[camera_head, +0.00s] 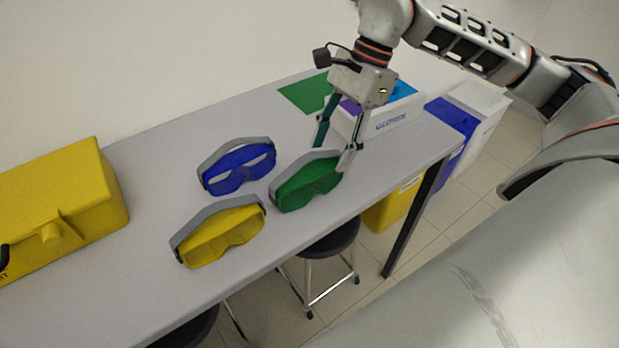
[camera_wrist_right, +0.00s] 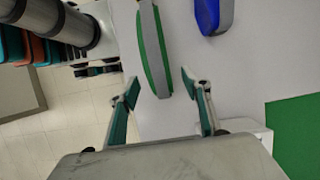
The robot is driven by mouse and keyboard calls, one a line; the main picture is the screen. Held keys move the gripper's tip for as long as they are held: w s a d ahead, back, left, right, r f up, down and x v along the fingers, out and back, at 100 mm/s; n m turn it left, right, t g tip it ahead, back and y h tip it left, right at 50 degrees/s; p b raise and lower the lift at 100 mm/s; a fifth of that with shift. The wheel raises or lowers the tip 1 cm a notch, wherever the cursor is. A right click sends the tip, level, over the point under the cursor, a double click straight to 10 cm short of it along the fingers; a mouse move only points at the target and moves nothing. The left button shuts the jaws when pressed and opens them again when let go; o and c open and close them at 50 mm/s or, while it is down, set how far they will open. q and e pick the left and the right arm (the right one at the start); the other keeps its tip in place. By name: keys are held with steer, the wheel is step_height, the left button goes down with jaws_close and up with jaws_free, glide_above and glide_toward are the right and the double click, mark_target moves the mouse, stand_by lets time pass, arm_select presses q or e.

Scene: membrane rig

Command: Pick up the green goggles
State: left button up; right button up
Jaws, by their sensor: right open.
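The green goggles (camera_head: 306,186) with a grey strap lie on the grey table, right of the other goggles. My right gripper (camera_head: 334,158) is open above the table at their right end, and one finger overlaps that end in the head view. In the right wrist view the green goggles (camera_wrist_right: 154,50) lie ahead of my open right gripper (camera_wrist_right: 160,85), with their near end in line with the gap between the fingertips. Nothing is held. I cannot tell the exact height of the fingers above the goggles. My left gripper is not in view.
Blue goggles (camera_head: 237,173) and yellow goggles (camera_head: 222,237) lie close by on the table (camera_head: 130,282). A yellow case (camera_head: 60,205) stands at the left. A white box (camera_head: 392,122) and a green sheet (camera_head: 304,95) are behind my right gripper. Stools stand below the front edge.

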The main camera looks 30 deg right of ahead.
mark_target(325, 163)
steer(key=x, duration=0.3)
steer(key=shift+s+a+f, duration=0.2)
steer(key=shift+a+f, duration=0.05)
steer(key=shift+a, duration=0.15)
steer(key=shift+a+f, duration=0.2)
steer(key=shift+f, duration=0.3)
steer(key=c, duration=1.2)
steer(key=shift+c, duration=0.2)
steer(key=shift+r, duration=0.1)
step_height(325, 163, up, 20)
steer(key=p, duration=0.2)
